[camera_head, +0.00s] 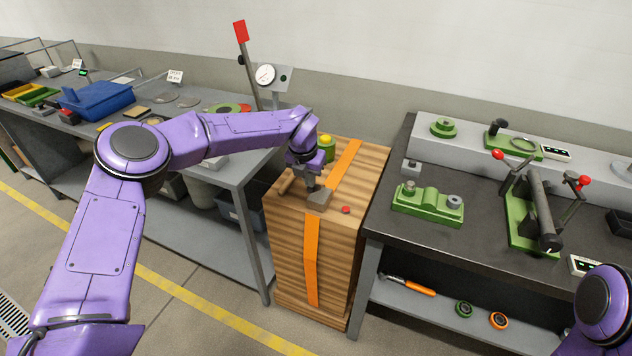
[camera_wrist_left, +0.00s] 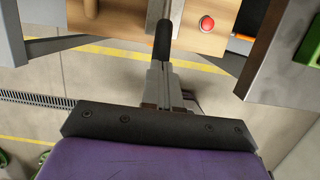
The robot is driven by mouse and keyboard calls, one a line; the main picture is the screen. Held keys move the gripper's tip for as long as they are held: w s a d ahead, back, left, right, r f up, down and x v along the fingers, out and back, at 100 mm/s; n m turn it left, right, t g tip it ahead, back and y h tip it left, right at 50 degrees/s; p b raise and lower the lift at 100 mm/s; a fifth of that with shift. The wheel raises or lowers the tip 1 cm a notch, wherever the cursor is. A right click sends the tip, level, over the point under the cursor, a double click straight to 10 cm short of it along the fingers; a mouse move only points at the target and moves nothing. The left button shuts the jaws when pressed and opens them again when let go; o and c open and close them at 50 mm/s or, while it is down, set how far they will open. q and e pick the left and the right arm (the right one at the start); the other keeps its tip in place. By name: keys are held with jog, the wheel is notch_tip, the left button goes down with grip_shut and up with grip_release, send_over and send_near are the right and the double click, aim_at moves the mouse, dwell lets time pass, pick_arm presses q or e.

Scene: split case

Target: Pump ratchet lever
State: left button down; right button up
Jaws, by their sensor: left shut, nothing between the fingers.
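A grey metal ratchet (camera_head: 321,200) sits on top of a wooden crate (camera_head: 292,240), on the orange strap (camera_head: 312,260) that runs over the crate. My left gripper (camera_head: 311,182) points down at the ratchet, shut and empty, its tips close to the grey metal. In the left wrist view the shut fingers (camera_wrist_left: 163,72) point at the ratchet (camera_wrist_left: 187,12), with a dark rounded end in front of them. I cannot tell whether they touch. My right gripper is out of view; only part of that arm shows at the lower right.
A red button (camera_head: 346,209) and a green and yellow item (camera_head: 326,147) are on the crate top. The dark bench (camera_head: 390,228) with green fixtures stands close on the right. A grey bench (camera_head: 236,172) stands on the left, with a red-topped lever (camera_head: 241,32) behind.

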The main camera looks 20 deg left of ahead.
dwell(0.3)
pick_arm(q)
notch_tip(320, 180, down, 6)
jog(key=s+b, duration=0.2)
jog(key=b, duration=0.2)
jog(key=shift+s+f+b, duration=0.15)
jog(key=shift+b, duration=0.2)
dwell(0.7)
jog(key=shift+w+r+p, duration=0.4)
jog(key=shift+r+p, duration=0.35)
jog(key=shift+r, duration=0.3)
jog(key=shift+w+r+p, duration=0.4)
jog(key=shift+r+p, duration=0.35)
jog(key=shift+r, duration=0.25)
jog(key=shift+w+r+p, duration=0.4)
jog(key=shift+r+p, duration=0.35)
jog(key=shift+r, duration=0.3)
